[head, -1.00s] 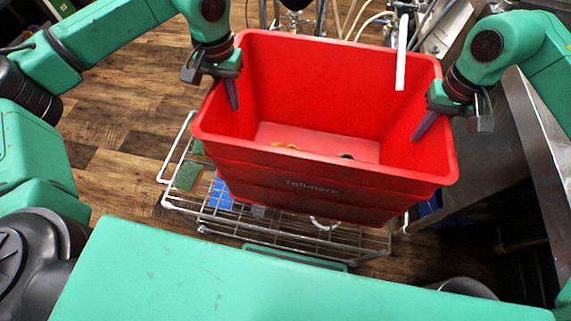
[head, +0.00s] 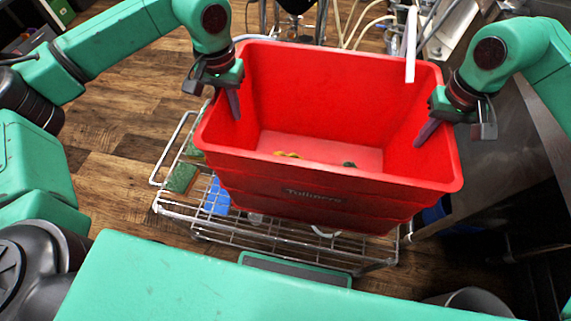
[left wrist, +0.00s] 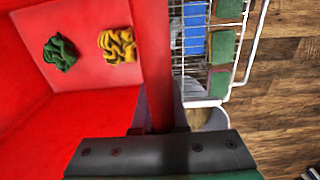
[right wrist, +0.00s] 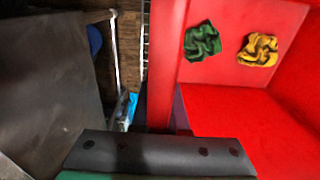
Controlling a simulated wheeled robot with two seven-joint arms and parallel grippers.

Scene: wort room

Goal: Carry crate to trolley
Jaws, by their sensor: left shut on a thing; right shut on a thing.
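The red crate (head: 325,190) is held in the air by its two short side walls, roughly level, between my arms. My left gripper (head: 232,100) is shut on its left rim, and my right gripper (head: 428,130) is shut on its right rim. Inside lie a yellow crumpled cloth (left wrist: 117,46) and a green crumpled cloth (left wrist: 60,52); they also show in the right wrist view. The wire trolley (head: 180,210) is below the crate, partly hidden by it. I cannot tell the gap between crate and trolley.
The trolley bears a green item (head: 181,178) and a blue item (head: 217,197) at its left part. A dark grey metal surface (head: 500,150) stands close on the right. Hoses (head: 355,22) and metal fittings are behind the crate. Wooden floor (head: 115,130) is free on the left.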

